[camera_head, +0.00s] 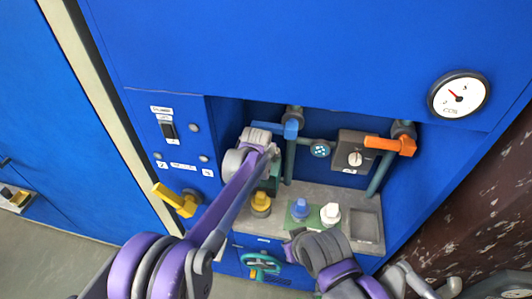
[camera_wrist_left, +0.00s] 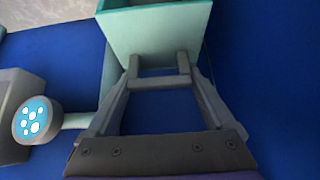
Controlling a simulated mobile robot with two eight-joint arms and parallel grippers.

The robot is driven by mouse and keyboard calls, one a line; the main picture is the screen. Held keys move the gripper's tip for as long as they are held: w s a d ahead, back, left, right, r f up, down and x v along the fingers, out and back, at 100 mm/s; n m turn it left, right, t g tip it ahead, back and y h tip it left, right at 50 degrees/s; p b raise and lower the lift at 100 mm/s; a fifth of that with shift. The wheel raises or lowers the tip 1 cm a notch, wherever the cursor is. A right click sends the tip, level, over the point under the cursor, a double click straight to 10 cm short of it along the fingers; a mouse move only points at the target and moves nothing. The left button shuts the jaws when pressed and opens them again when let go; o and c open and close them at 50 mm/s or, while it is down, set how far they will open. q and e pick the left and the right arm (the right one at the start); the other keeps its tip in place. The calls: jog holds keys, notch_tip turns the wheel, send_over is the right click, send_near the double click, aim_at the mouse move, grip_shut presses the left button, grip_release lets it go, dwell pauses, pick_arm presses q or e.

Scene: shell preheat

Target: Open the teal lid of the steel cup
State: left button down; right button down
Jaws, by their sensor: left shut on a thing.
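My left gripper (camera_head: 268,168) reaches into the recess of the blue cabinet, largely hidden behind its own arm in the head view. A teal piece (camera_head: 271,181) shows beside it. In the left wrist view, the fingers (camera_wrist_left: 160,72) are closed at the lower end of a teal, box-like piece (camera_wrist_left: 155,35), which I take for the teal lid. I cannot make out the steel cup; my arm may hide it. My right gripper (camera_head: 292,246) is low at the front of the shelf, dark and seen from behind; its fingers are unclear.
The grey shelf (camera_head: 367,222) carries a yellow knob (camera_head: 261,201), a blue knob (camera_head: 300,207) and a white knob (camera_head: 330,212). Pipes with a blue handle (camera_head: 290,129) and an orange handle (camera_head: 390,145) stand behind. A yellow handle (camera_head: 176,199) juts out at left.

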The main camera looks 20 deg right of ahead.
pick_arm(q)
grip_release()
jog(key=v, duration=1)
jog(key=shift+s+r, duration=0.2)
jog(key=shift+r, duration=0.15)
jog(key=shift+c, duration=0.3)
